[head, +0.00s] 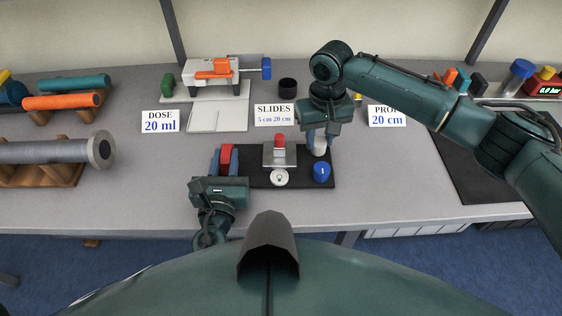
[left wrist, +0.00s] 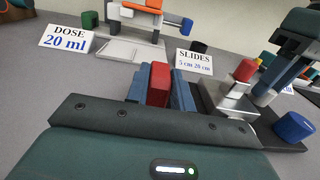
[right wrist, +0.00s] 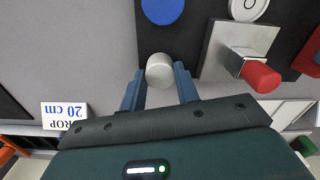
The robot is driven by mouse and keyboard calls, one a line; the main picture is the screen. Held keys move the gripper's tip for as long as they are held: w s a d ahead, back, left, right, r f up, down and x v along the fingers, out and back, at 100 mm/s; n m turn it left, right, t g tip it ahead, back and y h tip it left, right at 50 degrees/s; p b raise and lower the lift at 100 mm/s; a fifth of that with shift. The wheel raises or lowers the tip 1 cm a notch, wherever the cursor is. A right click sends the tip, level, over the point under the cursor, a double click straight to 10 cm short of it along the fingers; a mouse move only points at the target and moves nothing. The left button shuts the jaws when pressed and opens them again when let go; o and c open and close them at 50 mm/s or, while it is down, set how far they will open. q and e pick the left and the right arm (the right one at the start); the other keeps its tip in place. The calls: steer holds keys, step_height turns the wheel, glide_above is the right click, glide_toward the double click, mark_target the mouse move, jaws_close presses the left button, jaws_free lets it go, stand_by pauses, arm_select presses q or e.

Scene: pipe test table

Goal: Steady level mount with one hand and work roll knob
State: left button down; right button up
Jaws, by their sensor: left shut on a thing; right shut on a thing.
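The level mount has a black base board (head: 250,179) with a metal block (head: 288,156), a red knob (head: 279,140), a round white dial (head: 280,178), a blue knob (head: 321,172) and a pale grey knob (head: 319,147). A red block (head: 226,156) is at its left end. My left gripper (head: 227,160) is shut on the red block, which stands between its blue fingers in the left wrist view (left wrist: 159,85). My right gripper (head: 318,138) is shut on the pale grey knob, seen between its fingers in the right wrist view (right wrist: 159,71). I cannot read the dial.
Behind stand a white device with an orange top (head: 212,72), a black cup (head: 287,88) and the DOSE (head: 160,121), SLIDES (head: 274,115) and PROP-like (head: 387,116) signs. Pipes on wooden racks (head: 55,150) lie left. A dark mat (head: 475,160) lies right.

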steer(key=shift+n, duration=1.7)
steer(key=shift+n, duration=1.7)
steer(key=shift+n, duration=0.9)
steer(key=shift+d+n, duration=0.1)
steer(key=shift+n, duration=0.8)
